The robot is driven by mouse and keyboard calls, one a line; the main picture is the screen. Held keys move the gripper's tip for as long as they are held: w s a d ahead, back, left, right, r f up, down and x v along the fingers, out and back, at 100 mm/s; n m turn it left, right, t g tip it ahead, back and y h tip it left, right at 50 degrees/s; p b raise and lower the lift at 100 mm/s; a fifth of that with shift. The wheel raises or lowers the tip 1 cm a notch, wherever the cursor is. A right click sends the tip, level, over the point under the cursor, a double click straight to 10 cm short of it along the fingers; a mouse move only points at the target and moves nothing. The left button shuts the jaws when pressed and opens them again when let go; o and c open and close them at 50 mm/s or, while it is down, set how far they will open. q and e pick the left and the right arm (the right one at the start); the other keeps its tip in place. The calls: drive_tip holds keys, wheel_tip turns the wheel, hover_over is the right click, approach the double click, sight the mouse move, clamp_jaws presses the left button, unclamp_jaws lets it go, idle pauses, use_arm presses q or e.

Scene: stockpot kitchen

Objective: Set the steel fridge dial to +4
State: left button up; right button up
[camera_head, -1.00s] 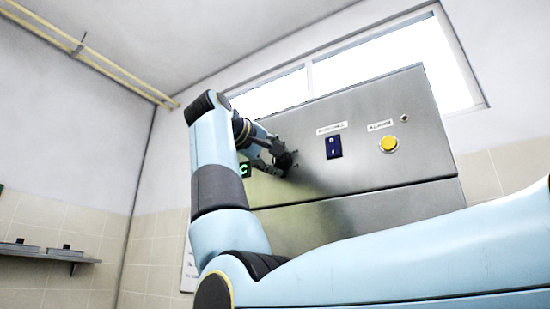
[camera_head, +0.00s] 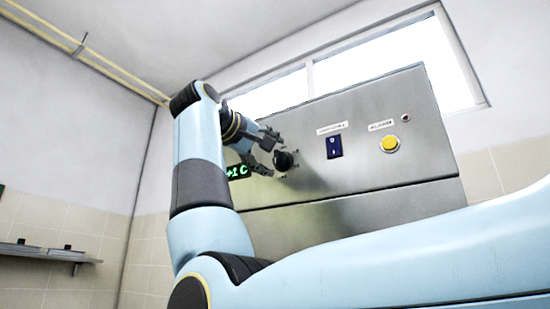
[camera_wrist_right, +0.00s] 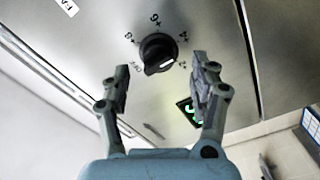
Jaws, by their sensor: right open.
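The steel fridge panel (camera_head: 385,150) carries a black round dial (camera_head: 284,160) at its left. In the right wrist view the dial (camera_wrist_right: 158,50) has a white pointer line aimed to the lower right, near the +2 mark. The marks +8, +6, +4 and OFF also sit around it. A green display (camera_head: 237,172) seems to read +1 C; my gripper partly covers its surroundings. My right gripper (camera_head: 268,154) is open and empty, just left of the dial. Its fingers (camera_wrist_right: 160,68) stand apart from the dial. My left gripper is out of view.
A wall shelf (camera_head: 45,254) is at the far left. Space left of the panel is free.

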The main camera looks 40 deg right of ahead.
drive_tip(key=v, duration=0.4)
drive_tip(key=shift+a, duration=0.25)
drive_tip(key=shift+f, duration=0.1)
